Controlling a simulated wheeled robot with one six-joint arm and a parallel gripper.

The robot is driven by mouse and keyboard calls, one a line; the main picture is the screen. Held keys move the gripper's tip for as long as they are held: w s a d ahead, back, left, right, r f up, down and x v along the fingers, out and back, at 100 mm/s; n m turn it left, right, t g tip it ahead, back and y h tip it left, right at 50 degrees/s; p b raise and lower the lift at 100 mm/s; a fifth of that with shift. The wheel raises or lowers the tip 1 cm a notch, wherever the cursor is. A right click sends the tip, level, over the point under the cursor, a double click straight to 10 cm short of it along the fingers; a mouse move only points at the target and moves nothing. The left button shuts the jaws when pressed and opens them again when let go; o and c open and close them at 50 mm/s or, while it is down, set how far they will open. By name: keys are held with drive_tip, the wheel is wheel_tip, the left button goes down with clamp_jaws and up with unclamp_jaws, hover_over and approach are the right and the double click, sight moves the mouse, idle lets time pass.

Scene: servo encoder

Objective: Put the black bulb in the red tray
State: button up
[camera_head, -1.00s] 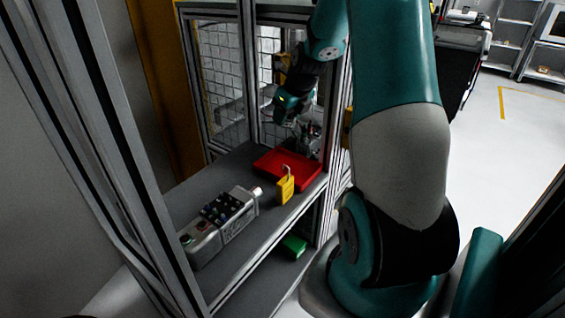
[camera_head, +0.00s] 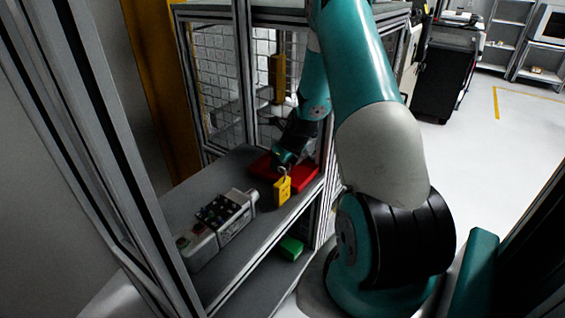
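The red tray (camera_head: 306,178) lies on the grey shelf, towards its right end. The end of my arm reaches down over the tray, and my gripper (camera_head: 284,166) is low at the tray's left part, behind the yellow padlock. Its fingers are hidden or too small and dark to make out. I cannot see the black bulb for certain; it may be hidden by my gripper or the padlock.
A yellow padlock (camera_head: 282,191) stands upright at the tray's front edge. A grey metal box with dark knobs (camera_head: 218,222) lies on the shelf (camera_head: 190,193) to the left. A green object (camera_head: 291,247) sits on the lower shelf. Metal frame posts (camera_head: 113,160) stand close at left.

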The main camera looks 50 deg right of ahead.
drive_tip(key=o, duration=1)
drive_tip(key=v, duration=1.2)
drive_tip(key=shift+r, duration=0.1)
drive_tip(key=shift+a, duration=0.1)
